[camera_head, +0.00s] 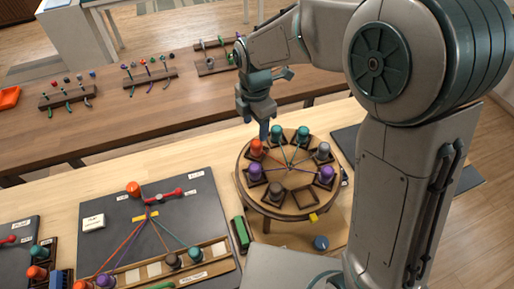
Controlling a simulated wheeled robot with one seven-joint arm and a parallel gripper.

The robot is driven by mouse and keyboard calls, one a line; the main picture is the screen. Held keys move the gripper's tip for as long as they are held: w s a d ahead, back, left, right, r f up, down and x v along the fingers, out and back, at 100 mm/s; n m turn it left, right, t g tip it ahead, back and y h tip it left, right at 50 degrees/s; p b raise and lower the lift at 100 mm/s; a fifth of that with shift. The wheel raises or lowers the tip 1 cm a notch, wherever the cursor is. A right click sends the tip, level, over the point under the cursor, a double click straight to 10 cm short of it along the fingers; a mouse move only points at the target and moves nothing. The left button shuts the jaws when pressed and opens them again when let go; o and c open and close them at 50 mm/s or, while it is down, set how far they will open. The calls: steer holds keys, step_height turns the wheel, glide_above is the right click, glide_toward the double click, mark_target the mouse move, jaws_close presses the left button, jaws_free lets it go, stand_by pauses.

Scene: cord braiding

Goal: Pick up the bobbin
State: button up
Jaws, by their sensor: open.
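Several bobbins stand in square holders around a round wooden braiding stand (290,208), with cords running to its centre. They include an orange bobbin (257,148), a teal one (276,132), a second teal one (302,135), a grey one (322,151), a purple one (326,175), another purple one (255,172) and a brown-grey one (276,189). One square holder (305,198) at the front right is empty. My gripper (264,130) is open, pointing down just above the stand's back-left rim, near the orange and first teal bobbins. I cannot tell whether it touches either.
A dark board (195,200) with cords and bobbins lies left of the stand. A green block (240,233) and a blue round piece (321,242) lie near the stand's front. A brown table (120,120) with bobbin racks stands behind. My arm hides part of the right side.

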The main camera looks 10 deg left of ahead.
mark_target(257, 143)
steer(key=shift+w+d+f+b, duration=0.1)
steer(key=shift+f+b, duration=1.3)
steer(key=shift+f, duration=0.85)
steer(key=shift+d+f+b, duration=0.1)
steer(key=shift+f+b, duration=1.25)
steer(key=shift+f, duration=0.9)
steer(key=shift+r, duration=0.1)
steer(key=c, duration=1.1)
